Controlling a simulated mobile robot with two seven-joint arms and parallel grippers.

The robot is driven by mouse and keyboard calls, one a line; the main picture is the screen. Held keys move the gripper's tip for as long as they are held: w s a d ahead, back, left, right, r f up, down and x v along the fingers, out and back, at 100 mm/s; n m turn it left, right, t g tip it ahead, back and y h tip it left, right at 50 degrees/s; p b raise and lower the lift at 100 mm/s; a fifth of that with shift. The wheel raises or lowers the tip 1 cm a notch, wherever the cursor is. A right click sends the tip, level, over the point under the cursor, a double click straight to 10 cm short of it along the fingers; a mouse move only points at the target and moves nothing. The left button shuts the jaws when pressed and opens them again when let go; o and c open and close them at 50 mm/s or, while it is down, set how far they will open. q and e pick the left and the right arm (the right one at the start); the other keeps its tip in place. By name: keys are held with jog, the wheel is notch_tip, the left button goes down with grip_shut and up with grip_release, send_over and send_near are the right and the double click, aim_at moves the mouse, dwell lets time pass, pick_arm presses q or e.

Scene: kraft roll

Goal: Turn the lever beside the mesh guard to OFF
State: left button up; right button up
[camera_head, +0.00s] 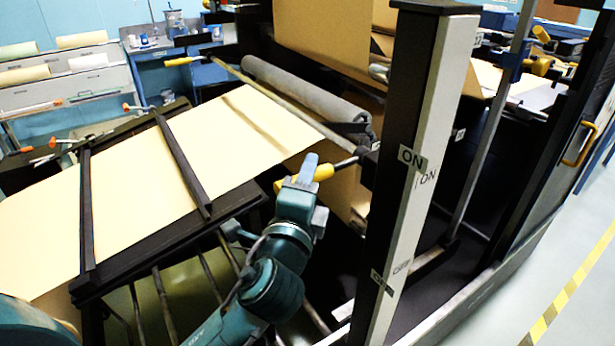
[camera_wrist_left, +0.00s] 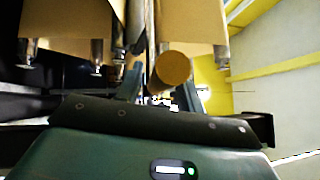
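The lever (camera_head: 323,172) has a yellow handle on a dark rod and points left from the machine, near the height of the ON label (camera_head: 411,158) on the post. A lower label (camera_head: 381,283), partly readable, seems to say OFF. My left gripper (camera_head: 304,172) is at the handle, one finger crossing in front of it. In the left wrist view the handle's round end (camera_wrist_left: 173,67) shows between my left gripper's spread fingers (camera_wrist_left: 160,90), with a gap on the left side. Contact cannot be told. I cannot clearly pick out the mesh guard. My right gripper is not in view.
The black and white post (camera_head: 415,180) stands just right of the lever. A sloped bed with kraft paper (camera_head: 220,145) and dark bars lies left of it, below a grey roller (camera_head: 305,90). Open floor (camera_head: 540,270) with a yellow-striped line lies at the right.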

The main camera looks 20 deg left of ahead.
pick_arm(q)
grip_shut()
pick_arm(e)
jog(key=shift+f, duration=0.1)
